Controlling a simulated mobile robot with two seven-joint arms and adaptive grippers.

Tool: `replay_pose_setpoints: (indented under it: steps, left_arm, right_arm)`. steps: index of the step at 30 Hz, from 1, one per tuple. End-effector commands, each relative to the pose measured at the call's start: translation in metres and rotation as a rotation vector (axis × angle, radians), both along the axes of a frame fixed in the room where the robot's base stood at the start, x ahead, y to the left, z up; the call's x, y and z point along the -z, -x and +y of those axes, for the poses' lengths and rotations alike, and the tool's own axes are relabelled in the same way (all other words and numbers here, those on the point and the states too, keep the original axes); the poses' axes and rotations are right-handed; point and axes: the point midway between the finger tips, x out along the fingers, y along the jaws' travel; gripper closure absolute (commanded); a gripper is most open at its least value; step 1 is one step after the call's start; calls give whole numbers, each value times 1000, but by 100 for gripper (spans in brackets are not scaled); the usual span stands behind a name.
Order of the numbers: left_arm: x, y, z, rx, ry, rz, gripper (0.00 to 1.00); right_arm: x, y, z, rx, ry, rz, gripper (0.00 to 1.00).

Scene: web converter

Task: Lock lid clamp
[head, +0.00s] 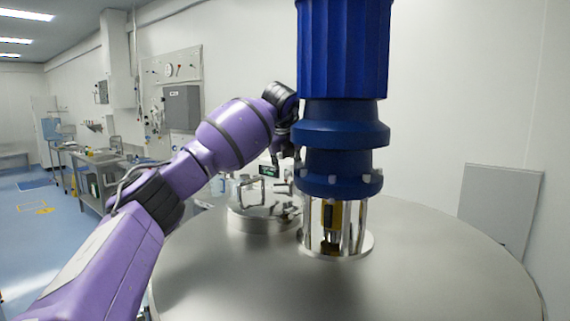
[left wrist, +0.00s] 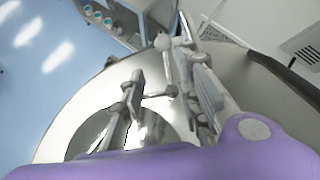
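The round steel lid (head: 255,220) sits on the large tank top, left of the blue motor. A metal handle (head: 252,190) stands on it. Small metal clamp parts (head: 288,211) are at its right edge, close to the motor's base. In the left wrist view the lid (left wrist: 95,132) is partly hidden by metal bars and my purple wrist. My left gripper (head: 288,152) is dark and above the lid's right side, partly hidden by the motor. Its fingers are not clear, nor whether it touches a clamp. My right gripper is in neither view.
The tall blue motor (head: 343,150) stands on steel posts on the tank top (head: 420,250), just right of my left gripper. The tank top's right side is clear. A workbench (head: 95,165) and a grey wall box (head: 182,107) are farther back left.

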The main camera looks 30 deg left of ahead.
Motion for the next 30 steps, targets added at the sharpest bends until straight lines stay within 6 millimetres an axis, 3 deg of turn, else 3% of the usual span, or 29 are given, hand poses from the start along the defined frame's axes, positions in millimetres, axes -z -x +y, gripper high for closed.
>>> replay_pose_setpoints:
  steps: [17, 30]
  left_arm:
    - [-9, 2, -7, 11, -1, -10, 70]
    - [-52, 39, -26, 12, 3, -13, 70]
  right_arm:
    - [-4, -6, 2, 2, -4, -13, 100]
    - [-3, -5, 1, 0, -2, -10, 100]
